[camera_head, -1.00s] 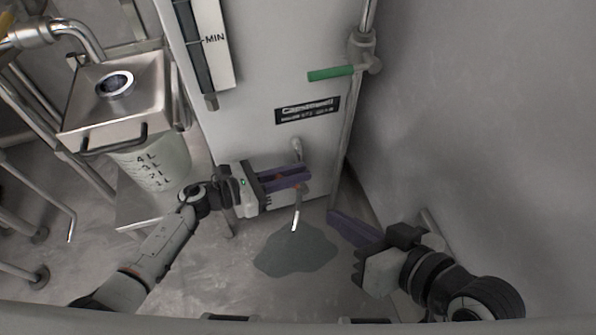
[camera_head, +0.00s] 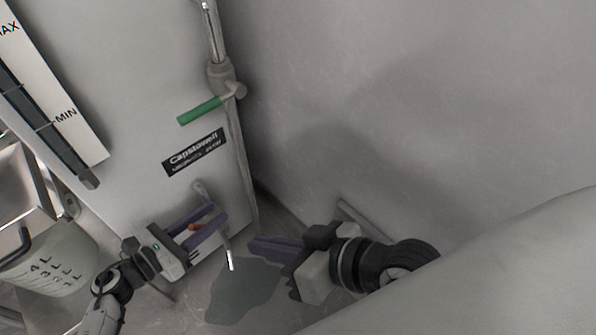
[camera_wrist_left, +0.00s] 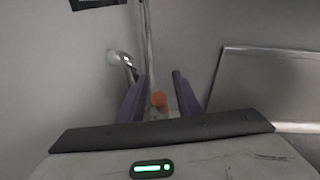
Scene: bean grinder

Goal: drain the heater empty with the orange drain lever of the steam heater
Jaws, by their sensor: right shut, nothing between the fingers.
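The steam heater (camera_head: 120,130) is the tall pale cabinet at the left of the head view. Its orange drain lever (camera_head: 193,227) shows low on the front, between the purple fingers of my left gripper (camera_head: 200,223). In the left wrist view the lever's orange end (camera_wrist_left: 158,100) sits between the two spread fingers, with gaps beside it. A curved metal drain spout (camera_head: 228,245) comes out just beyond the fingers, with a bright stream at its end. My right gripper (camera_head: 262,247) is shut and empty, right of the spout.
A dark puddle (camera_head: 243,293) lies on the floor below the spout. A green lever (camera_head: 199,111) sits on the pipe at the heater's right edge. A measuring bucket (camera_head: 55,262) stands at the left. A bare wall (camera_head: 400,110) fills the right side.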

